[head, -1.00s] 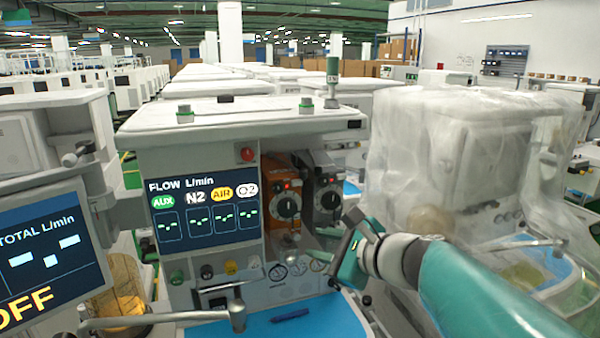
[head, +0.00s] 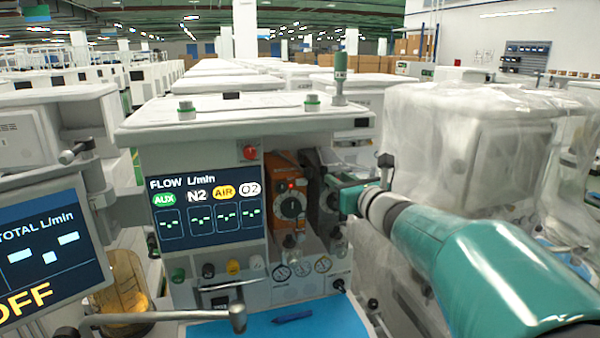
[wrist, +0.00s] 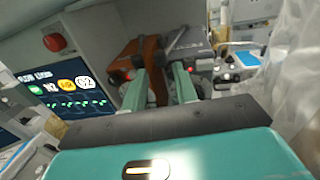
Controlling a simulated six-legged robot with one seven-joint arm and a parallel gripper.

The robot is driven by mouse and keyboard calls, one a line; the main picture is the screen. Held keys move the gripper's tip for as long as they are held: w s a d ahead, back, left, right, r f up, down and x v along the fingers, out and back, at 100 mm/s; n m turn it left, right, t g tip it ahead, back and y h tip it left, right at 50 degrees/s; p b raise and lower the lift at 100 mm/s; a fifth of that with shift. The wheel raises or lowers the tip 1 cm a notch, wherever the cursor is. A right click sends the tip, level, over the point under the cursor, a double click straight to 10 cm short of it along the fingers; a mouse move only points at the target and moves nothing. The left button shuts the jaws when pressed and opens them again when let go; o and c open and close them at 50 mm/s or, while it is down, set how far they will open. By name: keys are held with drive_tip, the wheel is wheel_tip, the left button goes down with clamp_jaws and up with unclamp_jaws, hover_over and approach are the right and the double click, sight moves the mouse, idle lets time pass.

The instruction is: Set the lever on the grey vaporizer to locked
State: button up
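The grey vaporizer (head: 326,203) is mounted on the right of the orange vaporizer (head: 289,192) on the middle cart. My gripper (head: 346,197) is in front of the grey vaporizer's right side and hides much of its front and dial. In the wrist view the grey vaporizer (wrist: 196,42) is straight ahead, beyond my fingers, with a light bar-like part on its top left that may be the lever. My two green fingers (wrist: 159,88) are apart with nothing visible between them. I cannot tell the lever's setting or whether a finger touches it.
The flow screen (head: 207,205) and a red knob (head: 250,152) are left of the vaporizers. A blue work surface (head: 300,318) with a pen (head: 292,318) lies below. A plastic-covered cart (head: 485,150) stands to the right. A metal arm (head: 170,316) crosses the front left.

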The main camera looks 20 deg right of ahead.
sight(326, 170)
drive_tip(key=w, duration=0.3)
drive_tip(key=w+a, duration=0.1)
drive_tip(key=w, duration=0.1)
drive_tip(key=shift+w, duration=0.2)
drive_tip(key=shift+c, duration=0.2)
drive_tip(key=shift+d, duration=0.1)
clamp_jaws()
